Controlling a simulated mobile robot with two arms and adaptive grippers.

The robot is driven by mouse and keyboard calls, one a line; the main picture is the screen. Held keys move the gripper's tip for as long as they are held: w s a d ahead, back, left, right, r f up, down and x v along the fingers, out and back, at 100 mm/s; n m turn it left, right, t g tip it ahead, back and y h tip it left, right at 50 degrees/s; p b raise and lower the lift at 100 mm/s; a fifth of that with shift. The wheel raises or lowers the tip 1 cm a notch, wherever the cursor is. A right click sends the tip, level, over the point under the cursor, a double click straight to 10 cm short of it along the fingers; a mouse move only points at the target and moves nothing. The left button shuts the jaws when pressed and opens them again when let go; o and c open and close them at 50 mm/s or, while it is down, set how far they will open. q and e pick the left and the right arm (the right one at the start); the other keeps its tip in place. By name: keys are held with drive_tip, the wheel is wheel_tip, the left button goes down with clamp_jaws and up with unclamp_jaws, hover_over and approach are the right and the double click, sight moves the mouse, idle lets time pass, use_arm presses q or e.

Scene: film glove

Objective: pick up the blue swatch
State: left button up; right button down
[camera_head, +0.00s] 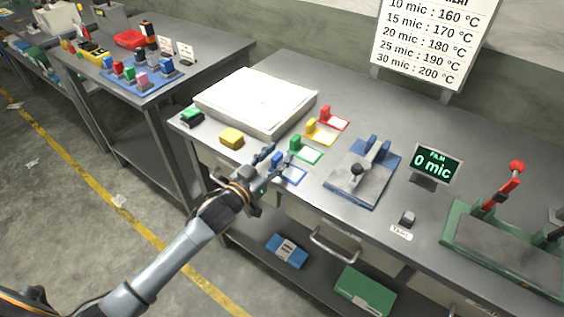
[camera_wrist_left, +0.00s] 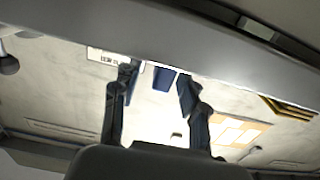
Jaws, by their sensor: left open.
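The blue swatch (camera_head: 294,175) lies at the front edge of the bench, a small white card with a blue border and an upright blue tab. My left gripper (camera_head: 270,160) is open at its near left side, with the fingers close to the blue tab and partly covering it. In the left wrist view a small blue block (camera_wrist_left: 163,78), apparently the tab, shows between the two open fingers of my left gripper (camera_wrist_left: 157,75). I cannot tell whether the fingers touch it. My right gripper is not in view.
Green (camera_head: 308,153), yellow (camera_head: 322,133) and red (camera_head: 336,123) swatches stand in a row behind. A yellow block (camera_head: 232,138) and white tray (camera_head: 257,99) are to the left. A blue-based device (camera_head: 361,178) is to the right, with a display (camera_head: 437,165) beyond.

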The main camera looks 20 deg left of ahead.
use_arm(q)
drive_tip(key=shift+w+d, duration=0.1)
drive_tip(key=shift+w, duration=0.15)
clamp_jaws()
drive_tip(key=shift+s, duration=0.1)
